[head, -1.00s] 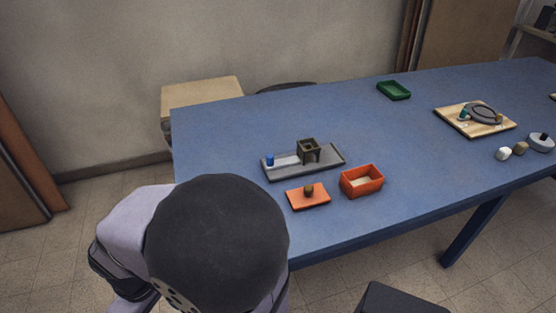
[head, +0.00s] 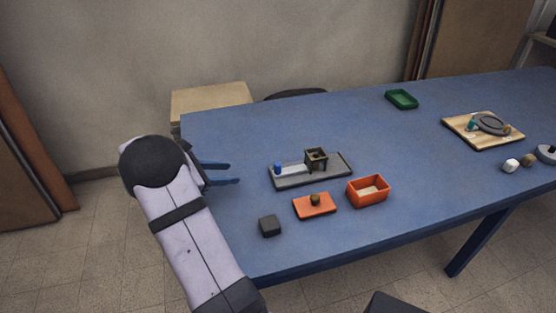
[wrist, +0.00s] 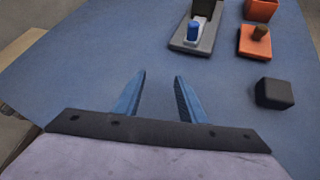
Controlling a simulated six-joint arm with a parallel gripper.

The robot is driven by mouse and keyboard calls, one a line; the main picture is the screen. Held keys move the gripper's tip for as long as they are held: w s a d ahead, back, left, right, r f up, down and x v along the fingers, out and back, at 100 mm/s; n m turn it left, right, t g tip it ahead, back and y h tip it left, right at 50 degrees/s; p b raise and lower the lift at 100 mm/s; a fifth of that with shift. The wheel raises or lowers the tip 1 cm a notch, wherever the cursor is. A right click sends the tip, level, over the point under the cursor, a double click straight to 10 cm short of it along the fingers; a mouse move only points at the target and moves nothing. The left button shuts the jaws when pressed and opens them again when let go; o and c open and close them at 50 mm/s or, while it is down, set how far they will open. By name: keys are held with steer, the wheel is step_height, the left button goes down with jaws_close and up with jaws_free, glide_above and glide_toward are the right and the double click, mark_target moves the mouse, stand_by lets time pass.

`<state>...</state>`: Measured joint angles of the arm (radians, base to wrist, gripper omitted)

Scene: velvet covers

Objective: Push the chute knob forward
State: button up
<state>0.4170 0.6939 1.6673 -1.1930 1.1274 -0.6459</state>
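The chute (head: 340,177) is a grey tray on the blue table, with a pale channel and a dark, square, open-topped box (head: 317,158). The blue chute knob (head: 278,169) stands upright at the channel's left end; it also shows in the wrist view (wrist: 193,31). My gripper (head: 235,173) has two blue fingers, spread apart with nothing between them. It is over the table's left part, left of the knob and apart from it. In the wrist view my gripper (wrist: 160,75) points toward the knob, which lies ahead and slightly right.
A dark cube (head: 270,226) sits near the front-left table edge. An orange plate (head: 305,209) with a brown knob (head: 315,199) and an orange box (head: 368,198) stand in front of the chute. Table between my gripper and the chute is clear.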

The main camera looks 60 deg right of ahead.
mark_target(278, 166)
steer(key=s+d+g, duration=0.1)
steer(key=s, duration=0.1)
steer(key=s+d+r+g+p, duration=0.1)
steer(key=s+d, duration=0.1)
steer(key=s, duration=0.1)
steer(key=s+d+r+g, duration=0.1)
steer(key=s+d, duration=0.1)
steer(key=s, duration=0.1)
steer(key=shift+s+d+g, duration=0.1)
steer(key=shift+g, duration=0.3)
steer(key=shift+p+x, duration=0.6)
steer(key=shift+x, duration=3.05)
steer(key=shift+c, duration=0.2)
jaws_close()
steer(key=shift+d, duration=0.1)
